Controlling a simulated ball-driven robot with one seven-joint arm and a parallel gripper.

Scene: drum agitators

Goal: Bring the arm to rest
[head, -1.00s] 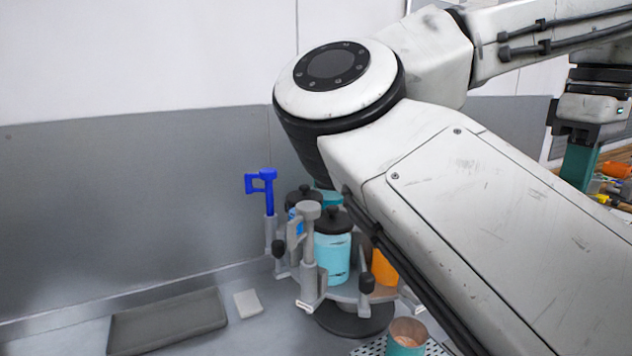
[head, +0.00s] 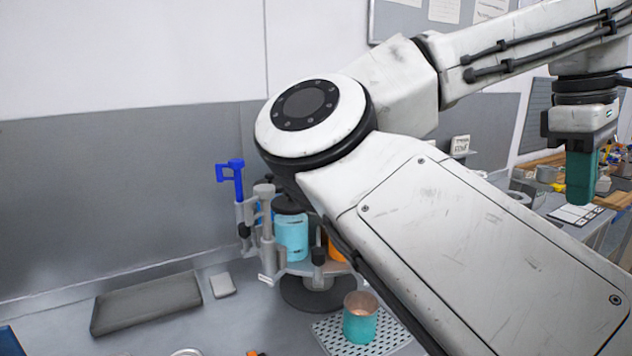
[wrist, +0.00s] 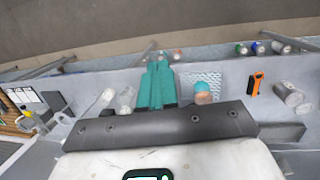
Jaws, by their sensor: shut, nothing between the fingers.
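My arm is raised and bent across the right half of the head view. My gripper (head: 581,176) hangs from its end at the far right, pointing down, with teal fingers closed together. In the wrist view my gripper (wrist: 156,82) also shows its teal fingers side by side, with nothing held between them. The fingers appear in front of the grey bench and touch nothing that I can see. Part of the bench and the drum stand is hidden behind my arm in the head view.
A drum agitator stand with a light blue drum (head: 291,236) and a blue-handled clamp (head: 231,175) is left of my arm. A teal cup (head: 360,318) stands on a perforated mat (head: 328,338). A dark grey pad (head: 147,303) lies on the bench, its surroundings mostly clear.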

